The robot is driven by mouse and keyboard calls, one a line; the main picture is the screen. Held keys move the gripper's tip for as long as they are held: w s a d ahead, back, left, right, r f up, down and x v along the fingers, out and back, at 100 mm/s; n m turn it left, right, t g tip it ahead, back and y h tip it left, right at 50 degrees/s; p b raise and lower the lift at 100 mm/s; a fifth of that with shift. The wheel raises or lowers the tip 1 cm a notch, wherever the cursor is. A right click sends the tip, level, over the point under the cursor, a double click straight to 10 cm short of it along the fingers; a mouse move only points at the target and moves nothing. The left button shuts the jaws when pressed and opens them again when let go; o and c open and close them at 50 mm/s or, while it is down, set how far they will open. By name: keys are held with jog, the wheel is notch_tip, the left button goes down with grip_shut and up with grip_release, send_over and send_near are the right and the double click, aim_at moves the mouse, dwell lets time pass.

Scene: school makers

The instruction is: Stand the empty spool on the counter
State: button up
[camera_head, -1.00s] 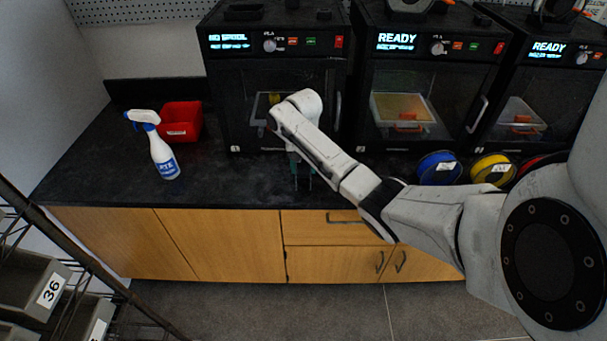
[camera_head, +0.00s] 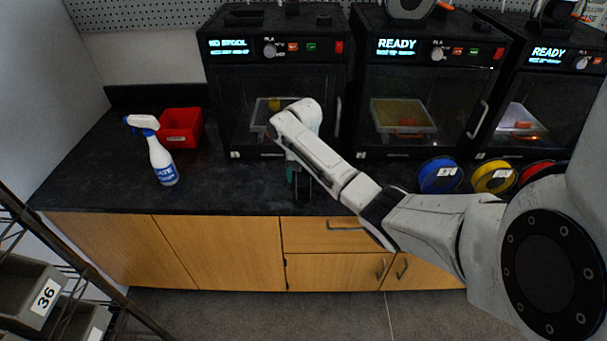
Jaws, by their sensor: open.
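My gripper (camera_head: 299,192) points down over the black counter (camera_head: 235,190), near its front edge and in front of the left printer. Its jaws are open, and my wrist and forearm hide part of them. I cannot make out an empty spool for certain. A dark shape lies around the fingertips, but it blends with the black counter and I cannot tell what it is.
Three printers stand along the back: the left printer (camera_head: 222,100) reads "NO SPOOL", the others "READY". Blue (camera_head: 440,176), yellow (camera_head: 492,178) and red spools stand right of my arm. A spray bottle (camera_head: 160,158) and red bin (camera_head: 181,127) stand left. Counter between bottle and gripper is clear.

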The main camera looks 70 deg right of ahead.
notch_tip(320, 180, up, 11)
jog(key=shift+p, duration=0.45)
jog(key=shift+r+p, duration=0.7)
jog(key=shift+p, duration=0.05)
jog(key=w+a+f+n+t+y, duration=0.1)
jog(key=a+f+n, duration=0.3)
jog(key=a, duration=1)
jog(key=w+a+f+n+t+y, duration=0.15)
jog(key=a+f, duration=0.55)
jog(key=a, duration=0.7)
jog(key=s+a+f+n+g+h, duration=0.1)
jog(key=s+a+f+n, duration=0.25)
jog(key=s+a, duration=0.6)
jog(key=s+d+r+n+h, duration=0.1)
jog(key=s+d+r+n, duration=0.1)
jog(key=s, duration=0.8)
jog(key=shift+s+n+h, duration=0.2)
jog(key=shift+n+h, duration=0.15)
jog(key=shift+n, duration=0.45)
jog(key=shift+d+g, duration=0.1)
jog(key=shift+g, duration=0.15)
